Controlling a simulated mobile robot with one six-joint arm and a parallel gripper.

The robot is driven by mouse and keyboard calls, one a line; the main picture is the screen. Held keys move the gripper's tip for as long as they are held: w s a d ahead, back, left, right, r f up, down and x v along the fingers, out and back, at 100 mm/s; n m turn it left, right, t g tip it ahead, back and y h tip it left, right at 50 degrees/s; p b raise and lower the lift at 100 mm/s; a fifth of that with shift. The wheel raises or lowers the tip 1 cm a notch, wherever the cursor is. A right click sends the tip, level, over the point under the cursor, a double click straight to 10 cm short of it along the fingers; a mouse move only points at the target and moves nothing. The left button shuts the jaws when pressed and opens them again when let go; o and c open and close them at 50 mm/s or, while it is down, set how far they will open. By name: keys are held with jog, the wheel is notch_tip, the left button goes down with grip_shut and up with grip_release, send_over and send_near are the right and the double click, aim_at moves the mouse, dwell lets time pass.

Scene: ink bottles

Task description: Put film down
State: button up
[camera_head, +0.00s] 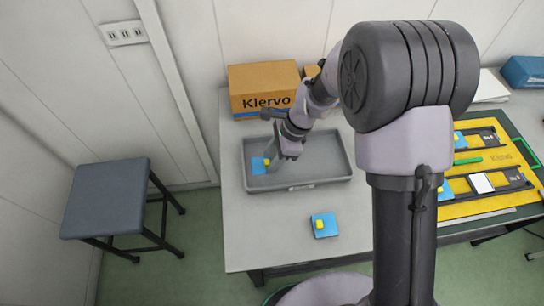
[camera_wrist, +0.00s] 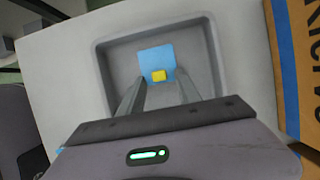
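A blue square film with a yellow tab (camera_head: 257,168) is in the left part of the grey tray (camera_head: 310,184). The same film shows in the wrist view (camera_wrist: 155,57), inside the tray (camera_wrist: 112,66). My gripper (camera_head: 271,164) points down into the tray at the film. In the wrist view its two fingers (camera_wrist: 160,82) stand apart on either side of the yellow tab, with gaps showing between tab and fingers. The film looks flat at the tray floor. A second blue film with a yellow tab (camera_head: 325,231) lies on the table in front of the tray.
A Klervo cardboard box (camera_head: 262,79) stands behind the tray and shows at the right of the wrist view (camera_wrist: 290,60). A yellow mat (camera_head: 480,205) with black holders, more blue pieces and a green pen (camera_head: 468,161) is at the right. A stool (camera_head: 105,198) stands left.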

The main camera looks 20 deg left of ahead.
jog(key=d+r+n+t+p, duration=0.1)
jog(key=d+r+p, duration=0.35)
jog(key=r, duration=0.75)
jog(key=d+r+n+t+p, duration=0.1)
jog(key=d+r+n+t, duration=0.1)
jog(key=d+r, duration=0.8)
jog(key=s+d+r+n+t+h, duration=0.1)
jog(key=s+d+r+n+t, duration=0.1)
jog(key=s+d+r, duration=0.2)
jog(key=s+d+r+n+t+h, duration=0.1)
jog(key=s+d+r, duration=0.4)
jog(key=s, duration=0.5)
jog(key=d+n+t, duration=0.1)
jog(key=d+t, duration=0.1)
jog(key=shift+d+r+n, duration=0.25)
jog(key=shift+d+n, duration=0.05)
jog(key=shift+n, duration=0.1)
jog(key=shift+f+b, duration=2.2)
jog(key=shift+b, duration=0.2)
